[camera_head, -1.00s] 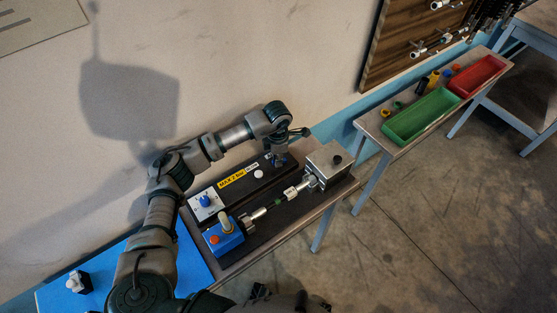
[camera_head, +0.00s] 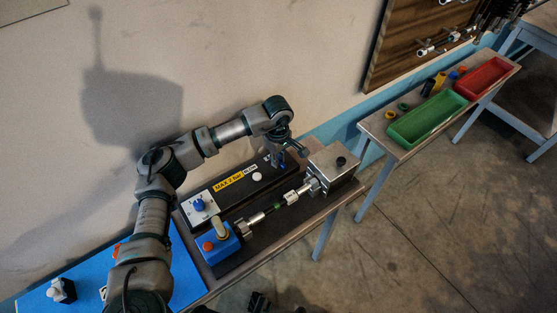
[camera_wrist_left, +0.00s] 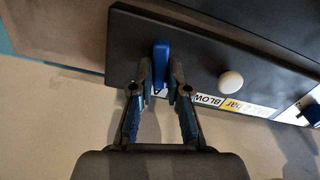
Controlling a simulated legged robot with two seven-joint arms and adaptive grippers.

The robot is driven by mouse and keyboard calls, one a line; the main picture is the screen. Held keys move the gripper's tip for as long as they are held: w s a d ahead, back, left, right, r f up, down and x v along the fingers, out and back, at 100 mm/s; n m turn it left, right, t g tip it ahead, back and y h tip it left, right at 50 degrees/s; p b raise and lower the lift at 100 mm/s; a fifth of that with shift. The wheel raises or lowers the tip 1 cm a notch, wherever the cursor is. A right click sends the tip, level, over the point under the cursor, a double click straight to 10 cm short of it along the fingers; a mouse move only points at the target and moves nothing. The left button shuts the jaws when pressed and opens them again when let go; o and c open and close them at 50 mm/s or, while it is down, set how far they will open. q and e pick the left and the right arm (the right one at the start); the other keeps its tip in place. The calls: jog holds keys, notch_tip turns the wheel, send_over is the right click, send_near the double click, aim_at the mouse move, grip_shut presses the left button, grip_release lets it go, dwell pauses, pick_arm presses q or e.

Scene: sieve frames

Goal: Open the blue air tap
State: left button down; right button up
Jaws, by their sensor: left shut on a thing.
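The blue air tap handle (camera_wrist_left: 161,62) stands on the dark panel box near its end, in the left wrist view upright between my fingertips. My left gripper (camera_wrist_left: 159,88) is shut on this handle, one finger on each side. In the head view my left gripper (camera_head: 277,158) is at the far end of the same dark box (camera_head: 228,201), and the tap's blue shows only in part beside the fingers. A dark part at the bottom edge of the head view may belong to my right arm; its jaws cannot be made out.
The box bears a yellow "MAX 2 bar" label (camera_head: 228,182), a white knob (camera_head: 257,176) and a blue knob (camera_head: 199,205). A metal block (camera_head: 333,168) and a blue block (camera_head: 216,246) stand nearby. Green (camera_head: 428,120) and red (camera_head: 486,80) trays sit on another bench.

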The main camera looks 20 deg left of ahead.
pick_arm(q)
jog(key=shift+w+r+m+b, duration=0.15)
jog(key=shift+m+b, duration=0.35)
jog(key=shift+m, duration=1.1)
pick_arm(e)
jog(key=shift+w+r, duration=0.2)
jog(key=shift+r, duration=0.7)
jog(key=shift+w+r, duration=0.2)
jog(key=shift+r, duration=0.65)
pick_arm(q)
jog(key=c, duration=1.4)
grip_release()
jog(key=shift+c, duration=0.2)
jog(key=o, duration=0.3)
jog(key=shift+w+a, duration=0.1)
pick_arm(e)
jog(key=shift+w+a, duration=0.1)
jog(key=shift+w, duration=0.05)
pick_arm(q)
jog(key=shift+r, duration=0.1)
notch_tip(320, 180, up, 11)
jog(key=shift+r, duration=0.15)
